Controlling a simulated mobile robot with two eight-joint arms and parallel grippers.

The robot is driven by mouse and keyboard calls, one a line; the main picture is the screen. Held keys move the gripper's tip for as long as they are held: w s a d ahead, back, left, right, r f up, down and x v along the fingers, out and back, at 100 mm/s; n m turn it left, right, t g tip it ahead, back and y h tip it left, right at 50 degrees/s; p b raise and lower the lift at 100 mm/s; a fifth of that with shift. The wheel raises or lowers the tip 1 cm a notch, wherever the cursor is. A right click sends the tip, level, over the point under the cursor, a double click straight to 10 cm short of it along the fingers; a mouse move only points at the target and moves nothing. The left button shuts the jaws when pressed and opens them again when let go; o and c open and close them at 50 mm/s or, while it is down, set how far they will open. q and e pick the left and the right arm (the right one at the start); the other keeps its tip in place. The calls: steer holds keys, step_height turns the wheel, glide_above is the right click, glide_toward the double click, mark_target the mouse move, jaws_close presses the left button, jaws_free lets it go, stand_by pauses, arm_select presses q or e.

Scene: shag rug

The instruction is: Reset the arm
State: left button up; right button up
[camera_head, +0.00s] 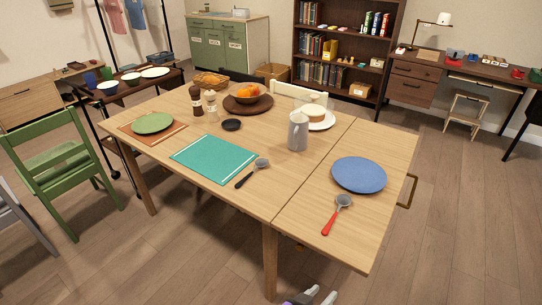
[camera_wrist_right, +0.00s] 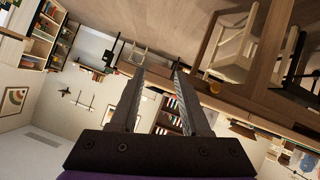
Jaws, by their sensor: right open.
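My right gripper (camera_head: 322,296) shows at the bottom edge of the head view, below and in front of the wooden table (camera_head: 222,194), apart from it. In the right wrist view my right gripper (camera_wrist_right: 154,85) has its two fingers spread apart with nothing between them. That view is tilted and looks out over the room. My left gripper is not in the head view.
The table holds a blue plate (camera_head: 358,175), a red-handled spoon (camera_head: 336,214), a black-handled spoon (camera_head: 252,172), a teal mat (camera_head: 214,158), a grey pitcher (camera_head: 298,131) and a fruit bowl (camera_head: 247,94). A green chair (camera_head: 58,165) stands at left. Floor right of the table is clear.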

steer(key=s+d+f+n+g+y, duration=0.1)
steer(key=s+d+n+g+y, duration=0.1)
steer(key=s+d+y, duration=0.3)
steer(key=s+d+f+n+g+y, duration=0.1)
steer(key=s+n+g+y, duration=0.15)
steer(key=s, duration=0.55)
arm_select(q)
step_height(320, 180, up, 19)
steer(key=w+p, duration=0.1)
steer(key=p, duration=1.6)
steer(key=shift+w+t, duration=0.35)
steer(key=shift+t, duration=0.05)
arm_select(e)
step_height(320, 180, up, 20)
steer(key=w, duration=0.2)
steer(key=shift+w+a+f+t, duration=0.2)
steer(key=shift+w+a+t, duration=0.05)
steer(key=shift+a+t, duration=0.2)
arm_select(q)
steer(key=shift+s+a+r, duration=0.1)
arm_select(e)
steer(key=shift+s+y, duration=0.1)
steer(key=shift+y, duration=0.15)
